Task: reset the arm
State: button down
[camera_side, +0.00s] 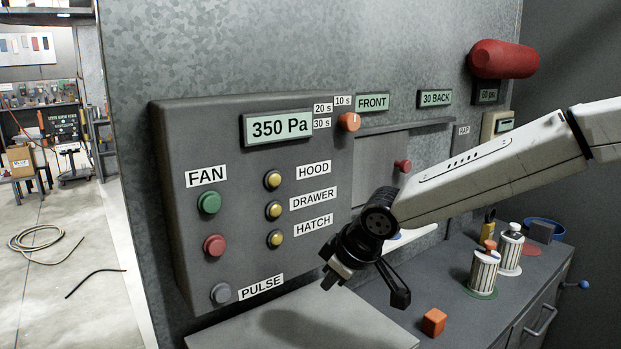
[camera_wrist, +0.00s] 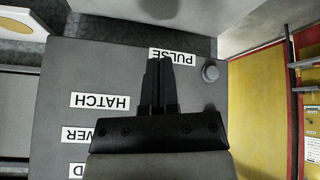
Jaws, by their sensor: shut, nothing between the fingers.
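My gripper (camera_side: 334,276) hangs at the end of my arm in front of the lower part of the grey control panel (camera_side: 175,150). In the wrist view my gripper (camera_wrist: 158,62) shows its two black fingers side by side and shut, with nothing between them. The fingertips overlap the edge of the PULSE label (camera_wrist: 181,57) in that view. The grey pulse button (camera_wrist: 210,72) is to the right of the fingers there, and it also shows in the side view (camera_side: 221,293), left of my gripper.
The panel has a green button (camera_side: 208,202), a red button (camera_side: 214,245), several yellow buttons, an orange knob (camera_side: 349,122) and a display reading 350 Pa (camera_side: 279,127). An orange cube (camera_side: 433,322) and striped cylinders (camera_side: 484,272) stand on the right counter. A red cylinder (camera_side: 503,59) juts out above.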

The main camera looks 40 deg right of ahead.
jog(key=s+d+f+m+g, duration=0.3)
jog(key=s+d+f+m, duration=0.1)
jog(key=s+d+f, duration=0.8)
jog(key=shift+s+g+h, duration=0.3)
jog(key=shift+s+h, duration=0.1)
jog(key=shift+s, duration=0.85)
